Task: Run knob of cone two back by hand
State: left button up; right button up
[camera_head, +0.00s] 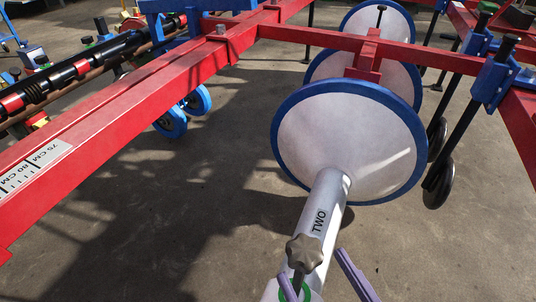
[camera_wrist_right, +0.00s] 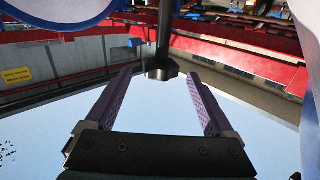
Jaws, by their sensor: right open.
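Cone two shows in the head view as a white disc (camera_head: 345,140) with a blue rim. A grey tube (camera_head: 325,205) marked TWO runs from it toward me. The dark lobed knob (camera_head: 304,252) sits on a rod near the tube's near end. My right gripper (camera_head: 312,265) has two purple fingers, open, at the knob. In the right wrist view the knob (camera_wrist_right: 162,68) lies midway between the fingertips (camera_wrist_right: 160,74), with a gap on both sides. The fingers do not visibly touch it. My left gripper is not in view.
A red beam with a centimetre scale (camera_head: 35,168) crosses the left. Another red beam (camera_head: 420,55) passes behind the disc. More blue-rimmed discs (camera_head: 385,22) stand farther back. Black rods with dark wheels (camera_head: 438,183) stand at the right. The concrete floor (camera_head: 180,235) is clear at lower left.

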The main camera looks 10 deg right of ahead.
aim_at(297, 238)
jog(key=shift+w+a+f, duration=0.1)
jog(key=shift+w+a, duration=0.05)
jog(key=shift+w, duration=0.25)
jog(key=w, duration=0.3)
jog(key=w+a+b, duration=0.1)
jog(key=w, duration=0.2)
jog(key=shift+w+a, duration=0.1)
jog(key=shift+w, duration=0.1)
jog(key=c, duration=1.4)
